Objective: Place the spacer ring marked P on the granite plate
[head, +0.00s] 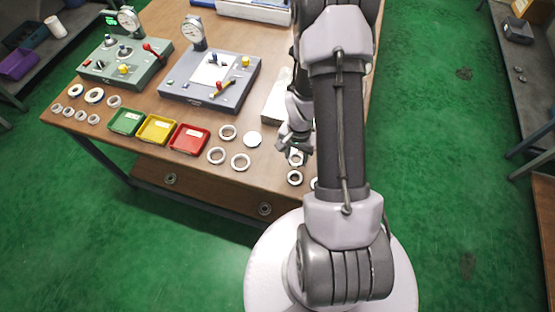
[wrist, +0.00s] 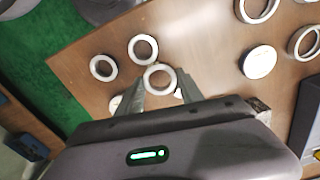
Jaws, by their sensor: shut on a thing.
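My gripper (head: 296,148) is over the front right part of the wooden table. In the wrist view its two fingers (wrist: 158,86) are closed on a pale metal ring (wrist: 158,76), held flat at the fingertips. The held ring also shows below the gripper in the head view (head: 296,159). No letter P is readable on it. A pale slab (head: 275,103), possibly the granite plate, lies behind and left of the gripper, partly hidden by my arm.
Two loose rings (wrist: 103,68) (wrist: 143,49) lie close to the held ring. More rings (head: 240,162) and a pale disc (head: 252,139) lie to the left. Red (head: 189,139), yellow (head: 157,129) and green (head: 127,121) trays and two gauge fixtures (head: 180,85) (head: 100,68) stand farther left.

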